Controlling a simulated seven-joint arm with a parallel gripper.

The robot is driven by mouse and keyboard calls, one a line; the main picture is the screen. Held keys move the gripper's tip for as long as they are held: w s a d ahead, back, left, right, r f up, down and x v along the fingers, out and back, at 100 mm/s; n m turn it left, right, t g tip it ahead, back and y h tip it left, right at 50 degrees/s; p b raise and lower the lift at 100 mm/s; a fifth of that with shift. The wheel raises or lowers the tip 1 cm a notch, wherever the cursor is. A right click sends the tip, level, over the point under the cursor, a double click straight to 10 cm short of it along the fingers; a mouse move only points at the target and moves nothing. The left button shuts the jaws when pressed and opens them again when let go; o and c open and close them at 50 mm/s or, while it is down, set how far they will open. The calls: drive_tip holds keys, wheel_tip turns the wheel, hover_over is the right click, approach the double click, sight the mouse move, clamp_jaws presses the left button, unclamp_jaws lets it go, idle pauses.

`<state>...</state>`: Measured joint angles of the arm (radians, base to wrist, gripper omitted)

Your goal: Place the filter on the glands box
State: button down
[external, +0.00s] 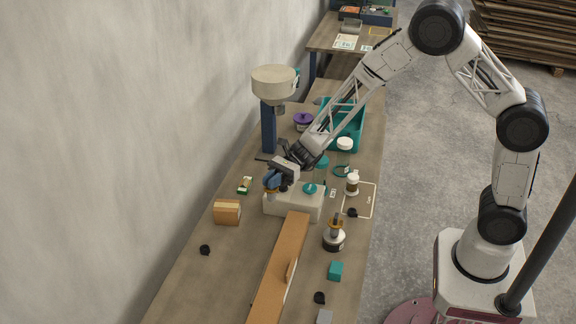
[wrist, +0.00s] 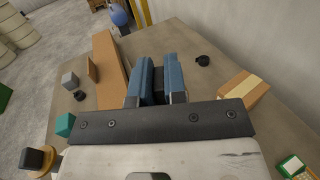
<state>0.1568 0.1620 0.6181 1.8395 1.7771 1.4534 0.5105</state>
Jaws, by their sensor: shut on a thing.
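My gripper (external: 272,183) is over the middle of the bench, beside a white block-shaped unit (external: 295,207). In the wrist view its two blue fingers (wrist: 160,85) are shut on a small dark piece (wrist: 159,86), mostly hidden between them. This piece may be the filter, but I cannot tell. A tan box with a pale stripe (external: 227,212) sits on the bench towards the wall; it also shows in the wrist view (wrist: 243,90), right of the fingers and apart from them. It may be the glands box; no label is readable.
A long orange-brown beam (external: 280,267) lies along the bench (external: 215,278). Small black round pieces (external: 205,250), a teal block (external: 336,270) and a black-and-orange item (external: 334,234) stand nearby. A blue post with a beige drum (external: 274,84) rises behind the gripper.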

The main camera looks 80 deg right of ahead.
drive_tip(key=w+a+f, duration=0.1)
drive_tip(key=w, duration=1.5)
drive_tip(key=shift+a+f, duration=0.15)
drive_tip(key=shift+f, duration=0.05)
drive_tip(key=shift+f, duration=1.75)
drive_tip(key=shift+f, duration=0.2)
drive_tip(key=c, duration=1.2)
unclamp_jaws()
drive_tip(key=shift+o, duration=0.2)
drive_tip(key=shift+r, duration=0.2)
drive_tip(key=v, duration=1.2)
